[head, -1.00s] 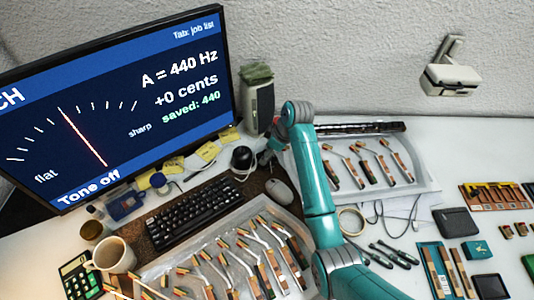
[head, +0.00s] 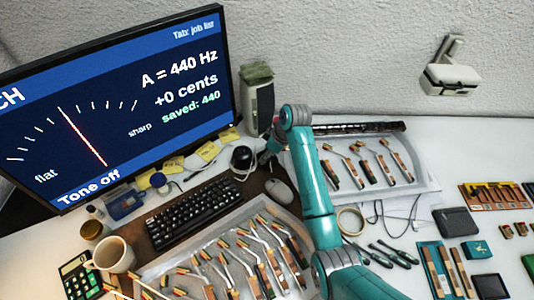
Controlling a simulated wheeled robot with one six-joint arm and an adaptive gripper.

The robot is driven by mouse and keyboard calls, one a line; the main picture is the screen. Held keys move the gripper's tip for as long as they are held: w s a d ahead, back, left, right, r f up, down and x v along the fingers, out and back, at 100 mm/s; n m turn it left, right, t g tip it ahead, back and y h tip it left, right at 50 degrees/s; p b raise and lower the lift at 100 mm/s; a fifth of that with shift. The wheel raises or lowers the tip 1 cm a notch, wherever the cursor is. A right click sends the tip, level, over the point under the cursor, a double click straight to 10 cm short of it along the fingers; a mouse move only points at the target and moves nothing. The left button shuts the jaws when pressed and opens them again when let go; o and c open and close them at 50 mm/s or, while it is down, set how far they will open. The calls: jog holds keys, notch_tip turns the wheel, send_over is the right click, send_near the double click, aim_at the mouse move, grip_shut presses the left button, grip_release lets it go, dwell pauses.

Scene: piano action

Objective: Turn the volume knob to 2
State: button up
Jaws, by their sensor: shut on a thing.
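My gripper (head: 264,154) is small and dark in the head view, at the far end of my teal arm. It is low beside the front of the grey speaker (head: 259,105), to the right of a black rounded object (head: 241,157). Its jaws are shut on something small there. The volume knob cannot be made out apart from the gripper, and its setting cannot be read.
A monitor (head: 120,95) on the left reads A = 440 Hz, +0 cents and Tone off. A keyboard (head: 188,212), mouse (head: 280,190) and trays of piano parts (head: 385,160) surround my arm. A mug (head: 113,257) stands at front left.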

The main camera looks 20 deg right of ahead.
jog(key=m, duration=0.2)
jog(key=m+t+h, duration=0.1)
jog(key=m, duration=0.2)
jog(key=shift+s+a+h, duration=0.1)
jog(key=shift+a+h, duration=0.05)
jog(key=shift+h, duration=0.15)
jog(key=m+h, duration=0.1)
jog(key=m, duration=0.3)
jog(key=shift+a+m+h, duration=0.1)
jog(key=shift+m+h, duration=0.2)
jog(key=shift+h, duration=0.1)
jog(key=m+h, duration=0.1)
jog(key=m, duration=0.1)
jog(key=m+h, duration=0.1)
jog(key=m, duration=0.2)
jog(key=shift+a, duration=0.1)
jog(key=shift+m+g+h, duration=0.3)
jog(key=shift+m+h, duration=0.05)
jog(key=shift+m, duration=0.85)
jog(key=shift+m+g+h, duration=0.3)
jog(key=shift+m+h, duration=0.05)
jog(key=shift+m, duration=0.85)
jog(key=shift+f, duration=0.1)
jog(key=o, duration=1.1)
